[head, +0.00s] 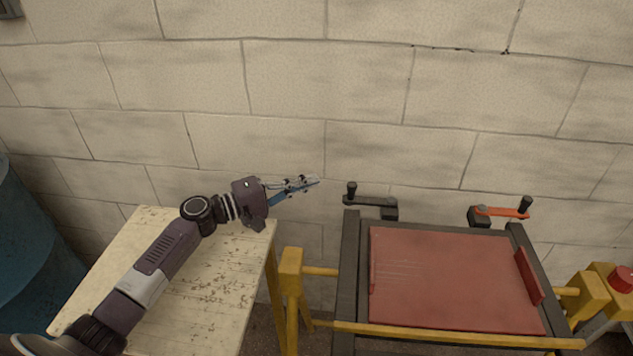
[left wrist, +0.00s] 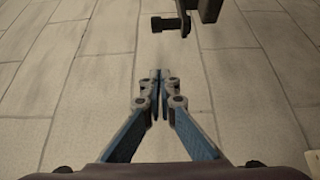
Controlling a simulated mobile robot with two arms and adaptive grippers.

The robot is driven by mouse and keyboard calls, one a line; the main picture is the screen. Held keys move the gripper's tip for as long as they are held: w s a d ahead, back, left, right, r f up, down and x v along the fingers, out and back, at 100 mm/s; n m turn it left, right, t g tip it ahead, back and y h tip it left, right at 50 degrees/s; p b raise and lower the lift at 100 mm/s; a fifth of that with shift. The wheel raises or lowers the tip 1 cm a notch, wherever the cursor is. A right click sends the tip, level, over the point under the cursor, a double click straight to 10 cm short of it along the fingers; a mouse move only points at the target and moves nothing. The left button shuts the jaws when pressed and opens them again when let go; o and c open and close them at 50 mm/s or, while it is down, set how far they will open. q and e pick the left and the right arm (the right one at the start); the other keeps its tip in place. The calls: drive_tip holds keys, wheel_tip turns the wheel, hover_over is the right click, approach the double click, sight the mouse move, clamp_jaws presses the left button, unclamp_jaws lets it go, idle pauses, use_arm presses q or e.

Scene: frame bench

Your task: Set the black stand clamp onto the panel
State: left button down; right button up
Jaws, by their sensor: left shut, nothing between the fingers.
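The black stand clamp (head: 372,202) is at the back left of the frame, behind the panel. Its dark arm points left, with an upright black knob at its end, and does not lie over the panel. Part of it shows at the top of the left wrist view (left wrist: 183,20), partly cut off. The panel (head: 450,280) is a flat red sheet lying in the dark frame. My left gripper (head: 316,182) is shut and empty, left of the clamp's knob and apart from it. It also shows in the left wrist view (left wrist: 158,80). My right gripper is not in view.
A second clamp with an orange arm (head: 503,211) is at the back right. The dark frame (head: 349,270) has yellow rails (head: 450,338). A worn pale table (head: 215,290) stands left, beside a blue barrel (head: 30,240). A block wall is behind.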

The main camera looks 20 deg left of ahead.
use_arm(q)
drive_tip(key=w+d+p, duration=0.3)
drive_tip(key=d+p, duration=0.1)
drive_tip(key=d, duration=0.3)
drive_tip(key=shift+d, duration=0.15)
idle(0.3)
drive_tip(key=shift+s+d, duration=0.1)
drive_tip(key=shift+s, duration=0.05)
